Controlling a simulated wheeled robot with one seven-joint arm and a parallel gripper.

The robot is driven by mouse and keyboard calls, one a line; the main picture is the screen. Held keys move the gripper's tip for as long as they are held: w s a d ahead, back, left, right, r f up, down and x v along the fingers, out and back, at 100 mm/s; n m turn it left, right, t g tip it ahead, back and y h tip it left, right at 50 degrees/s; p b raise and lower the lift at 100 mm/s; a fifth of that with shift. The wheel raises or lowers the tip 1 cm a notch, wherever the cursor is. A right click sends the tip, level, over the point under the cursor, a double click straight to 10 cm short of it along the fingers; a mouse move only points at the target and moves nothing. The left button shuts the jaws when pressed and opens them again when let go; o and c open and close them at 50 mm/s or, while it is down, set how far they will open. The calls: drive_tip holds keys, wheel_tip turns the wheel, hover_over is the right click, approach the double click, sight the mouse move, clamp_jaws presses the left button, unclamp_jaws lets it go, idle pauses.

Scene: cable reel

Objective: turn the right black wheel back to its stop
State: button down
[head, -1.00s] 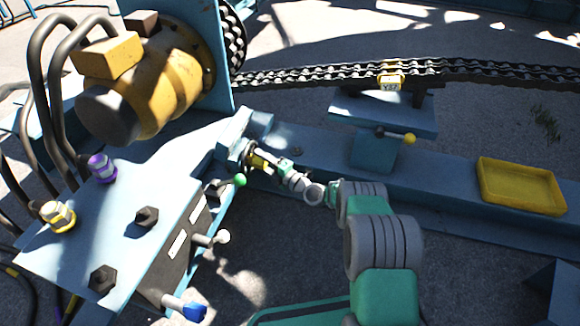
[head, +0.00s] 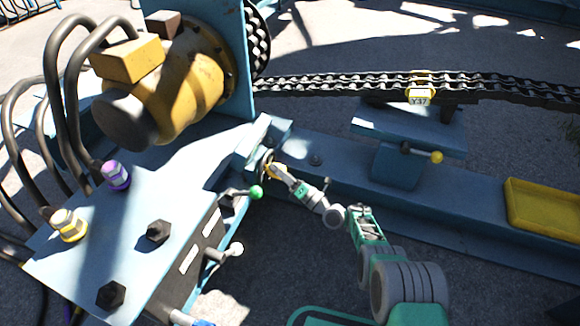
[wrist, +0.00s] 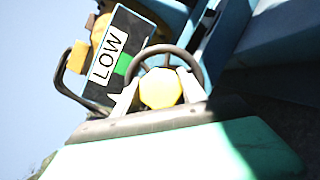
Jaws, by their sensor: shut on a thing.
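The black wheel (wrist: 196,62) is a dark ring with spokes, upright in the wrist view. It also shows small and edge-on at the blue bracket in the head view (head: 265,160). My gripper (head: 273,168) is at this wheel, with its pale fingers on either side of a yellow rounded part (wrist: 160,90) in front of the wheel's middle. The gripper is shut on the wheel; the exact contact is partly hidden. A label reading LOW (wrist: 108,58) with a green patch (wrist: 123,65) stands behind and left of the rim. No second black wheel is clear.
A green-knobbed lever (head: 256,192) and a white-knobbed lever (head: 236,249) stick out close to my gripper on the left. A yellow-knobbed lever (head: 436,157) and a yellow tray (head: 545,208) lie right along the blue beam. A chain (head: 350,83) runs behind.

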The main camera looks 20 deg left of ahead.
drive_tip(key=shift+a, duration=0.15)
idle(0.8)
drive_tip(key=c, duration=1)
unclamp_jaws()
drive_tip(key=o, duration=0.3)
drive_tip(key=shift+o, duration=0.2)
